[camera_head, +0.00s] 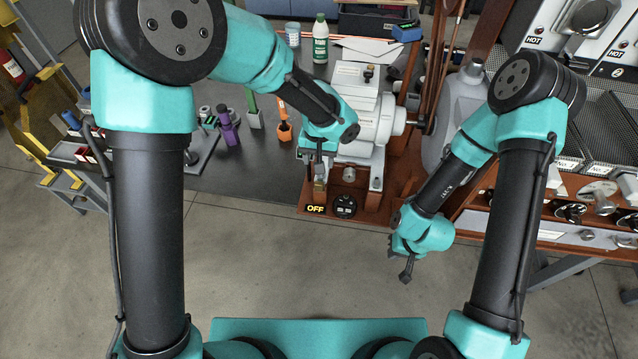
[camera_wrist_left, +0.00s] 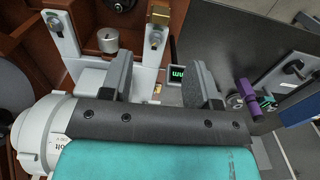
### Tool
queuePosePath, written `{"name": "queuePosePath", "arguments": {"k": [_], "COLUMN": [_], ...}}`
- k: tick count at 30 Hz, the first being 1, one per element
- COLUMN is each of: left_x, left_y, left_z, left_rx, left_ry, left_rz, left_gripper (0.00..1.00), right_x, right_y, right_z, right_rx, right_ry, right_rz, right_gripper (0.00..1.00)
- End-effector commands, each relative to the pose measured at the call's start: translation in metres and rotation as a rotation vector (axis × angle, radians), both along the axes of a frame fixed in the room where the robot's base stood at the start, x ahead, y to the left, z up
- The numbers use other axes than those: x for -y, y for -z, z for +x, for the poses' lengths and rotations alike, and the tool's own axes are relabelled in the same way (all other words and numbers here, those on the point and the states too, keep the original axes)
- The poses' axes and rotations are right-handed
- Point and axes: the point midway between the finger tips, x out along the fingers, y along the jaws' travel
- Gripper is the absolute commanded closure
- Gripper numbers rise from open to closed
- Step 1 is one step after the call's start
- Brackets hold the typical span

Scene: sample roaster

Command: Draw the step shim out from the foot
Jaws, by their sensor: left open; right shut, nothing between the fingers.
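The white roaster sampler body (camera_head: 372,132) stands on a red-brown base, with two upright white feet at its front. The left foot (camera_wrist_left: 152,50) carries a brass block (camera_wrist_left: 160,15) and a bolt. My left gripper (camera_wrist_left: 163,85) is open, its two dark fingers spread on either side of the area in front of that foot. In the head view it hangs over the same foot, partly hiding it. A small pale piece (camera_wrist_left: 157,90) shows low between the fingers; I cannot tell for sure that it is the step shim. My right gripper (camera_head: 406,270) is shut and empty, over the floor.
A lit display reading OFF (camera_head: 316,209) and a black dial (camera_head: 344,206) sit on the base's front edge. A round metal knob (camera_wrist_left: 108,40) stands between the feet. Purple (camera_head: 228,126) and orange (camera_head: 284,131) tools stand on the dark bench at left. The floor in front is clear.

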Motion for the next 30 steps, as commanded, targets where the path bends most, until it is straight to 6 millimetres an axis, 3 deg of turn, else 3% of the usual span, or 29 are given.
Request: {"name": "queuePosePath", "arguments": {"k": [18,24,30], "left_x": [-0.001,0.0,0.0], "left_y": [0.104,0.118,0.12], "left_z": [-0.001,-0.001,0.0], "left_rx": [-0.004,-0.002,-0.001], "left_ry": [-0.001,-0.001,0.0], "left_rz": [0.002,0.0,0.0], "left_gripper": [0.45,0.45,0.45], "right_x": [0.0,0.0,0.0], "right_y": [0.0,0.0,0.0], "right_z": [0.0,0.0,0.0], "right_rx": [0.0,0.0,0.0], "right_ry": [0.0,0.0,0.0], "right_rz": [0.0,0.0,0.0], "right_gripper": [1.0,1.0,1.0]}}
